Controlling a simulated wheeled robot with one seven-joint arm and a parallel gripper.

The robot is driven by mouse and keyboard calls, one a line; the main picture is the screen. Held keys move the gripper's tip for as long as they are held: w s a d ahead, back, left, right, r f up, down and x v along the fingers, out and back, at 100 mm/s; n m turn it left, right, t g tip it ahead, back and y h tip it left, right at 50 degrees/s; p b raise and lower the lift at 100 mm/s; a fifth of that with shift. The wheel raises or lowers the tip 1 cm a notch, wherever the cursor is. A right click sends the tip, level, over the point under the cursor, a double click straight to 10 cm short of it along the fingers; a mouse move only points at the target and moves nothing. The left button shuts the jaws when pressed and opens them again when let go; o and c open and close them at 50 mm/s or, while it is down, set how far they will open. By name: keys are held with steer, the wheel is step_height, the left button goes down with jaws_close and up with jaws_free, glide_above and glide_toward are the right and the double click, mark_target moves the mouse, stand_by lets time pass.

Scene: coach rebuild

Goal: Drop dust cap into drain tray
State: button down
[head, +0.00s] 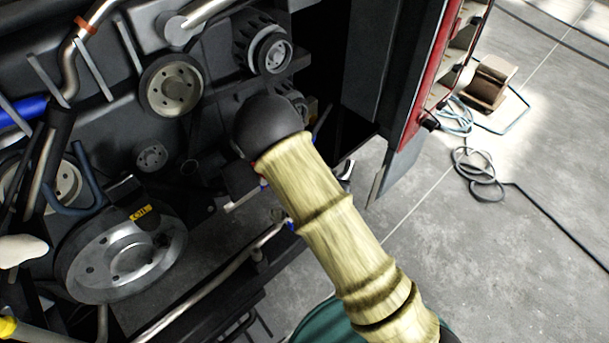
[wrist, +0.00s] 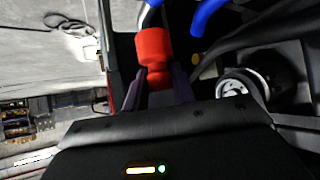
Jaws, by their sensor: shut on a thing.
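The red dust cap (wrist: 154,48) shows upright in the wrist view, a wider head above a narrower neck. My gripper (wrist: 162,78) is shut on its lower part, with dark purple fingers on both sides. In the head view my arm in its pale yellow sleeve reaches up to the engine, and its dark rounded end hides most of the gripper. A teal rounded thing (head: 312,320) shows at the bottom of the head view, partly behind my arm. I cannot tell whether it is the drain tray.
The engine with its pulleys (head: 125,258) and pipes fills the left of the head view. A red-edged panel (head: 432,75) stands to the right. Blue hoses (wrist: 205,15) pass close to the cap in the wrist view. Grey floor at right holds a coiled cable (head: 478,172).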

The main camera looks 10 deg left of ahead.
steer(key=s+d+f+n+y, duration=0.1)
steer(key=d, duration=1.2)
steer(key=shift+s+d, duration=0.25)
steer(key=shift+d, duration=0.1)
